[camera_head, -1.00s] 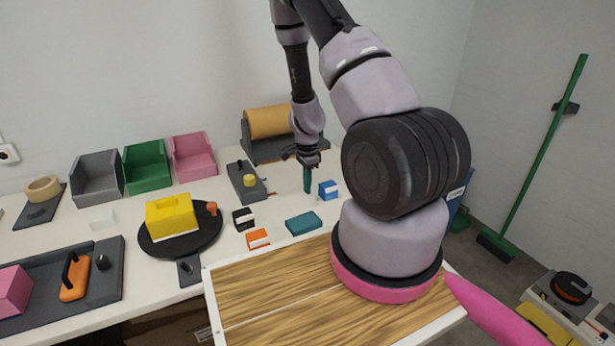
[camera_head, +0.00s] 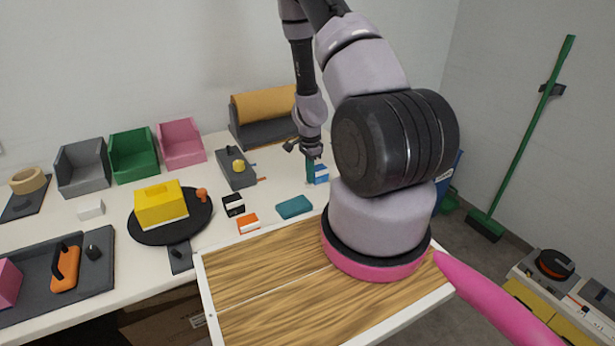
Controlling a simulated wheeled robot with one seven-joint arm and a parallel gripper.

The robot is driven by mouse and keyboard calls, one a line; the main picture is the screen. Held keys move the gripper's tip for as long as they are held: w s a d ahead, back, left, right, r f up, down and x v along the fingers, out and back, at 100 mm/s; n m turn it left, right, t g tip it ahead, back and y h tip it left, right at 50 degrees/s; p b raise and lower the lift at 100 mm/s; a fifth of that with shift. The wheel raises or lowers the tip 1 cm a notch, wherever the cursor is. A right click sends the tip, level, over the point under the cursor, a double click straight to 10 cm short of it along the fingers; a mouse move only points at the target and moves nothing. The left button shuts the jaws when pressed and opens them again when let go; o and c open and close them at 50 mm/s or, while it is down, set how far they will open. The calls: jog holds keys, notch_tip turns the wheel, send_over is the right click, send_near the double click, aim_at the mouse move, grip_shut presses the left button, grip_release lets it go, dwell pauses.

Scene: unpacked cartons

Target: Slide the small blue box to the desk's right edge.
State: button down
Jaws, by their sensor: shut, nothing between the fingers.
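The small blue box (camera_head: 321,174) with a white label stands on the white desk (camera_head: 275,184), in the part of the desk near its right side. My gripper (camera_head: 311,180) is shut and points down at the left side of the blue box. Its teal fingers overlap the box's left part in the picture; I cannot tell whether they touch it. The desk's right edge beyond the box is hidden behind my arm.
A teal box (camera_head: 294,207), an orange box (camera_head: 248,223) and a black box (camera_head: 233,205) lie left and in front. A dark holder with a brown roll (camera_head: 264,105) stands behind. My arm blocks the view to the right.

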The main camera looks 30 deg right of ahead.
jog(key=d, duration=1.5)
jog(key=shift+w+d, duration=0.4)
